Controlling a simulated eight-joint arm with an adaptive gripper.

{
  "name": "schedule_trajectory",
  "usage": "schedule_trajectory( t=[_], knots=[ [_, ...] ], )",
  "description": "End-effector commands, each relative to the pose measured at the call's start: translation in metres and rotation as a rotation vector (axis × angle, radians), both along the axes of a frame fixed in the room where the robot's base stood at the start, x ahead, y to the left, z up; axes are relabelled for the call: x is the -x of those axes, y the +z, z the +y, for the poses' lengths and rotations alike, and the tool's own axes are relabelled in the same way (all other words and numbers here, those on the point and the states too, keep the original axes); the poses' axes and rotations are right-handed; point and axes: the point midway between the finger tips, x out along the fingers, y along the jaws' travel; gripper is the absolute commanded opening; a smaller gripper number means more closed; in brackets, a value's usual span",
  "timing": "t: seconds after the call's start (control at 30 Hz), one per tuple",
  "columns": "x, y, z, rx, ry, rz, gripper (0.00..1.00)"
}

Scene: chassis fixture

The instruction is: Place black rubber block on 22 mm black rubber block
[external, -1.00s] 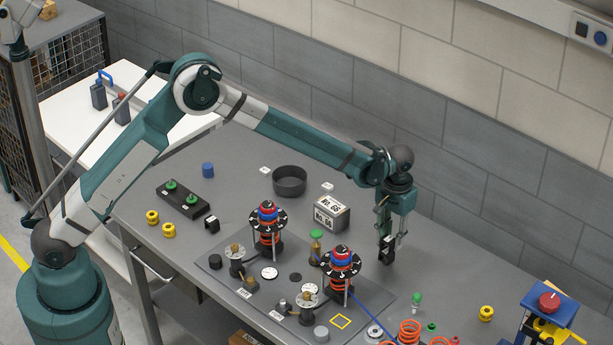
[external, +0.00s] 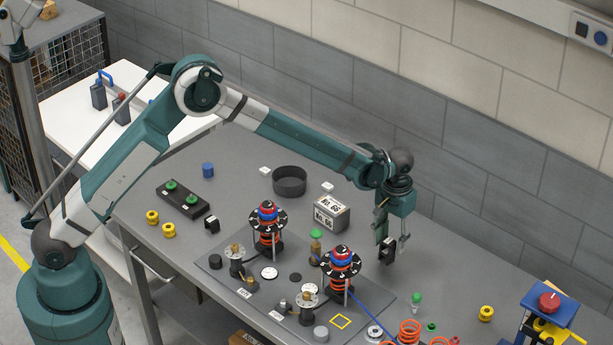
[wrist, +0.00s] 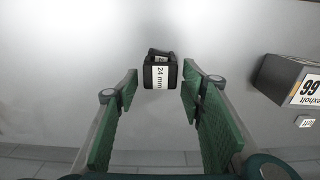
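A black block (wrist: 161,74) with a white "24 mm" label shows in the wrist view, just beyond the fingertips and in line with the gap between them. A dark part shows at its far edge; I cannot tell whether it belongs to a second block. In the external view, black block material (external: 387,251) stands on the table under my gripper (external: 391,240). It looks tall, but I cannot make out whether it is one block or two. My gripper (wrist: 159,88) is open, its green finger pads wide apart with nothing between them. No 22 mm label is readable.
A grey box labelled "No. 66" (external: 331,213) stands left of my gripper. A fixture plate (external: 238,285) with spring assemblies lies to the front left. Another small black block (external: 211,224) lies farther left.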

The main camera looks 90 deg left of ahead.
Motion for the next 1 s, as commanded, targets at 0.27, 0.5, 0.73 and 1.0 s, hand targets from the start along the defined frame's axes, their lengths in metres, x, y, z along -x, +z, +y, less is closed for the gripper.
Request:
schedule_trajectory(
  t=[0.27, 0.5, 0.73, 1.0],
  knots=[
    [0.0, 0.01, 0.0, 0.0, 0.0, 0.0, 0.4],
    [0.0, 0.04, 0.0, 0.0, 0.0, 0.0, 0.4],
    [0.0, 0.078, 0.0, 0.0, 0.0, 0.0, 0.4],
    [0.0, 0.112, 0.0, 0.0, 0.0, 0.0, 0.4]
  ],
)
